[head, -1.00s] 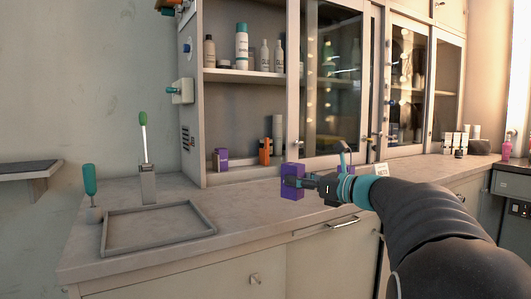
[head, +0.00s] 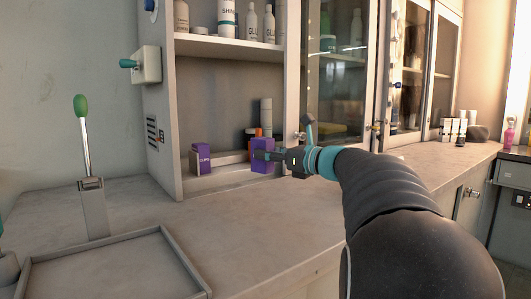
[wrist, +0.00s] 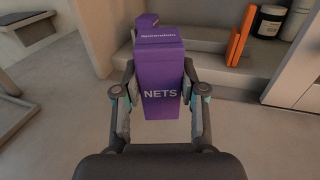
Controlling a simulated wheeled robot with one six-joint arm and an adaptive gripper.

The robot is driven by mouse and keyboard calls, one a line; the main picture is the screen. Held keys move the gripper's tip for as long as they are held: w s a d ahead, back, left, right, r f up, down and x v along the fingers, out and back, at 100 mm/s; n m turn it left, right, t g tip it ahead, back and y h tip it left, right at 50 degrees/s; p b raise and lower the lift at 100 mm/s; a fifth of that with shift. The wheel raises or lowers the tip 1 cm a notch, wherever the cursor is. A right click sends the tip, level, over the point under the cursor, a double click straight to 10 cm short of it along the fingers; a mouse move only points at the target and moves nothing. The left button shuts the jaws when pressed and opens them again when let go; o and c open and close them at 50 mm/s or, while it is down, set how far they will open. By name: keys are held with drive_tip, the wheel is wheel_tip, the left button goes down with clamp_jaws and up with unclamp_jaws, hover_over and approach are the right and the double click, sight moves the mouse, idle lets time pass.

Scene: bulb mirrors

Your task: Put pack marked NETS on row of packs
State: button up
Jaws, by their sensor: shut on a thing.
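The purple pack marked NETS (wrist: 161,95) is upright between the fingers of my gripper (wrist: 160,115), which is shut on its two sides. In the head view the held pack (head: 263,157) is in front of the open lower shelf, and my gripper (head: 268,156) reaches it from the right. Another purple pack (head: 201,159) stands on the lower shelf to the left, apart from the held pack in this view. In the wrist view a purple pack (wrist: 147,21) shows partly hidden behind the held one. I cannot tell whether the held pack touches anything below.
Orange items (wrist: 239,38) and a dark jar (wrist: 265,22) stand on the shelf at the right. A grey tray (head: 180,262) and a green-tipped lever (head: 84,150) are at the left of the counter. White packs (head: 453,131) stand far right. The middle counter is clear.

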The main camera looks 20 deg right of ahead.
drive_tip(key=shift+s+r, duration=0.1)
drive_tip(key=shift+s, duration=0.05)
drive_tip(key=shift+w+a+f+p, duration=0.3)
drive_tip(key=shift+w+a+p, duration=0.55)
drive_tip(key=shift+w, duration=2.4)
drive_tip(key=shift+w+a+f+p, duration=0.35)
drive_tip(key=shift+w+p, duration=0.85)
drive_tip(key=shift+w, duration=2.1)
drive_tip(key=shift+w+a+f+p, duration=0.2)
drive_tip(key=shift+w+a+p, duration=0.65)
drive_tip(key=shift+w, duration=2.4)
drive_tip(key=shift+d, duration=0.15)
drive_tip(key=shift+f+b, duration=0.6)
drive_tip(key=shift+f, duration=0.45)
drive_tip(key=o, duration=1.1)
drive_tip(key=shift+o, duration=0.2)
